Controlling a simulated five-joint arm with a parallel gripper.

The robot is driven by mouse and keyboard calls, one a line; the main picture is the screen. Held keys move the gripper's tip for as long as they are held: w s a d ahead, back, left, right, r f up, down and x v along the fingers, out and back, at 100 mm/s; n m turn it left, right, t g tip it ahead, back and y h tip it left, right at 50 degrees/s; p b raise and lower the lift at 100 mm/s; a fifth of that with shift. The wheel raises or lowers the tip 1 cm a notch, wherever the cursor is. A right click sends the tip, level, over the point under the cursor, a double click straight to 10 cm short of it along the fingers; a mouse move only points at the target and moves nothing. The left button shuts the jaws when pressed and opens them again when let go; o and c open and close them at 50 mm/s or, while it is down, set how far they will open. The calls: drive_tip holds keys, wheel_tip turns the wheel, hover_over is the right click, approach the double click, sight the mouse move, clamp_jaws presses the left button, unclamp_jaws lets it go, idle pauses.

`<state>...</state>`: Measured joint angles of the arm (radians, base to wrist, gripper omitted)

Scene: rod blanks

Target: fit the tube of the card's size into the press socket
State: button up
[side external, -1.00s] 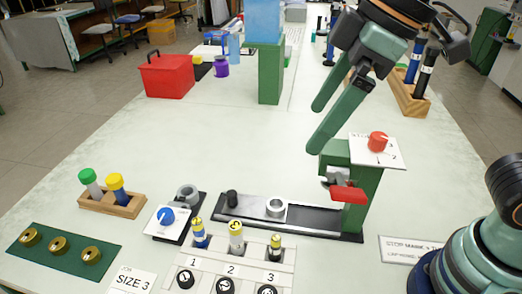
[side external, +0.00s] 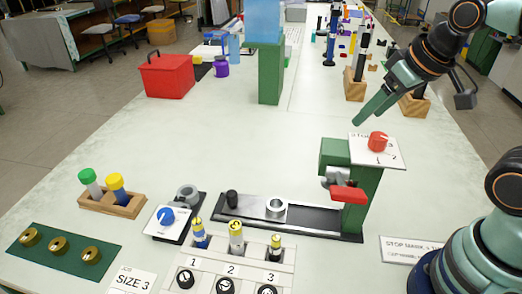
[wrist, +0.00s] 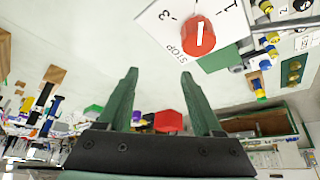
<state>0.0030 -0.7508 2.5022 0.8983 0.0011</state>
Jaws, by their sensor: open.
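The size card (side external: 130,282) reads SIZE 3. Three tubes stand in a white rack with slots numbered 1, 2 and 3: the tube at 1 (side external: 199,236), the tube at 2 (side external: 236,238) and the shorter tube at 3 (side external: 275,248). The press socket, a grey ring (side external: 276,207), sits on a dark rail in front of the green press (side external: 356,212) with its red handle (side external: 349,194). My gripper (side external: 360,120) is above and behind the press, high over the table. In the wrist view my gripper (wrist: 158,85) is open with nothing between its fingers.
A stop dial with a red knob (side external: 378,141) tops the press; it also shows in the wrist view (wrist: 198,35). A blue-knob dial (side external: 167,216), a wooden holder (side external: 112,203) and a green plate (side external: 62,254) stand left.

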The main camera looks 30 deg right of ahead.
drive_tip(key=n+g, duration=0.5)
drive_tip(key=n, duration=1.2)
approach(235, 224)
drive_tip(key=shift+s+d+f, duration=0.1)
drive_tip(key=shift+d, duration=0.25)
drive_tip(key=shift+a+f, duration=0.15)
drive_tip(key=shift+f, duration=0.15)
wheel_tip(235, 224, down, 5)
drive_tip(key=shift+f, duration=0.15)
drive_tip(key=shift+w+a+f, duration=0.1)
drive_tip(key=shift+w+f, duration=0.05)
drive_tip(key=shift+f, duration=1.45)
drive_tip(key=shift+w+a+f, duration=0.1)
drive_tip(key=shift+w+f, duration=0.05)
drive_tip(key=shift+f, duration=1.45)
clamp_jaws()
